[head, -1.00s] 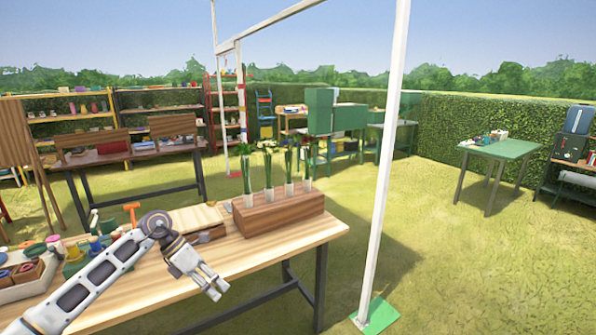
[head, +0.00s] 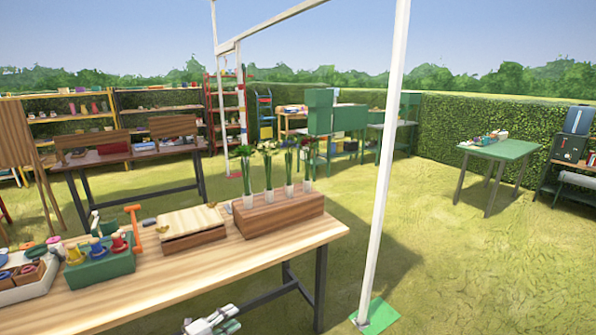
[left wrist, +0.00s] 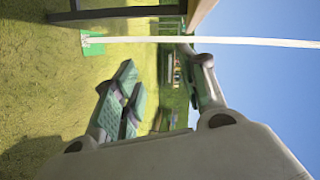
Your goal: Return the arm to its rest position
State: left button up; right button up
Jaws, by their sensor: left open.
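My left gripper (head: 212,322) shows at the bottom edge of the head view, low in front of the wooden table (head: 190,268) and apart from it. In the left wrist view my left gripper (left wrist: 128,98) has its two fingers apart with nothing between them. Most of the left arm is below the head view. My right gripper is not in either view.
On the table stand a wooden block (head: 282,212) with several flowers in white tubes, a wooden box (head: 193,226) and a green tool holder (head: 100,262). A white post (head: 383,170) rises from a green base (head: 376,316) right of the table.

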pick_arm(q)
jog(key=s+a+f+n+g+y, duration=0.1)
jog(key=s+a+f+n+y, duration=0.2)
jog(key=s+f+n, duration=0.5)
jog(key=s+a+f+n+y, duration=0.1)
jog(key=s+a+f+y, duration=0.35)
jog(key=f, duration=0.75)
jog(key=s+a+f+n+g+y, duration=0.1)
jog(key=s+a+f+n+y, duration=0.1)
jog(key=s+f+n, duration=0.5)
jog(key=s+f+n+g+y, duration=0.1)
jog(key=s+f, duration=0.4)
jog(key=s, duration=0.7)
jog(key=s+f+n+g, duration=0.2)
jog(key=s+f+g, duration=0.2)
jog(key=s, duration=0.8)
jog(key=s+f+n+g+y, duration=0.1)
jog(key=s+f+n+g, duration=0.1)
jog(key=s+f, duration=0.6)
jog(key=s+g, duration=0.1)
jog(key=s, duration=0.4)
jog(key=shift+d+y+p, duration=0.15)
jog(key=shift+y+p, duration=0.2)
jog(key=shift+p, duration=0.05)
jog(key=shift+w, duration=0.1)
jog(key=shift+c, duration=0.7)
jog(key=shift+w, duration=0.1)
